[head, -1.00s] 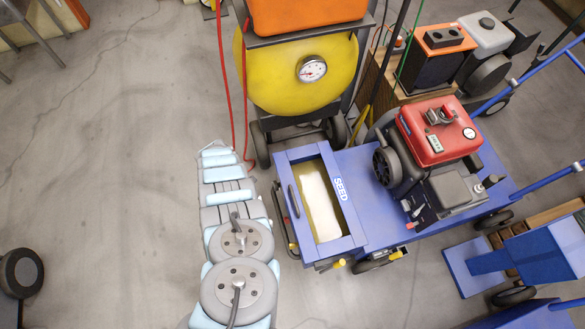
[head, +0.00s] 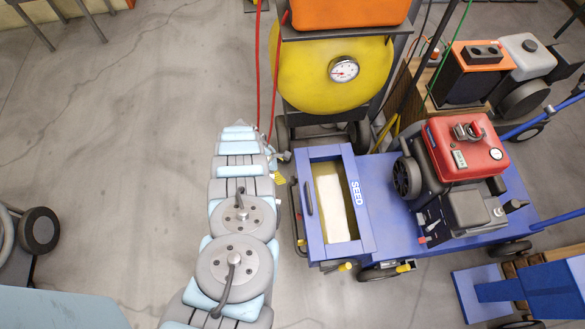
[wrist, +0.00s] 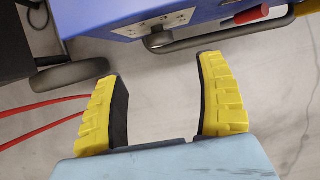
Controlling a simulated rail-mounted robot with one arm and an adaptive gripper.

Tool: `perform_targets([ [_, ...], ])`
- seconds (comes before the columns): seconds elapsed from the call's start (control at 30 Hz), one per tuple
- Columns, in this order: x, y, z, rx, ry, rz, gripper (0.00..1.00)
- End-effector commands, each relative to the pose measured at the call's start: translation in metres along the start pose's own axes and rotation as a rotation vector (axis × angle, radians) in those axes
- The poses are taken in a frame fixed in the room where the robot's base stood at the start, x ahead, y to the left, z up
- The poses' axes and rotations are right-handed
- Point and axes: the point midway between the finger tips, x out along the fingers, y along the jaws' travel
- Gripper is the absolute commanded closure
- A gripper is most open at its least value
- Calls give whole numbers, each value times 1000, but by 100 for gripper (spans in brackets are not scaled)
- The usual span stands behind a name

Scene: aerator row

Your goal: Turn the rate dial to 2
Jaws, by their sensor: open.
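My gripper (wrist: 160,102) shows in the wrist view with its two yellow, black-padded fingers wide apart and nothing between them. In the head view only a yellow fingertip (head: 279,179) shows past the end of my arm, close to the left side of the blue seed box. In the wrist view a pale plate with small dark marks (wrist: 160,26) sits on the blue machine's side, above and beyond the fingers. A dark lever or knob (wrist: 158,40) hangs at its lower edge.
The blue seed box (head: 312,235) stands open with white contents, joined to a blue cart carrying a red engine (head: 465,150). A yellow tank (head: 300,75) with a gauge stands behind. Red hoses (wrist: 40,105) run left of the fingers. A dark bar (wrist: 225,38) lies along the machine's side.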

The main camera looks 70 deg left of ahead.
Motion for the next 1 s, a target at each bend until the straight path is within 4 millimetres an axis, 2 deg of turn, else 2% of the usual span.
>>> perform_targets([
  [0.03,11,0,-2,2,0,2,28],
  [0.4,64,-1,-2,1,-1,-1,28],
  [0.8,108,0,-1,0,-2,-1,28],
  [1.0,119,0,-1,-1,-1,0,28],
])
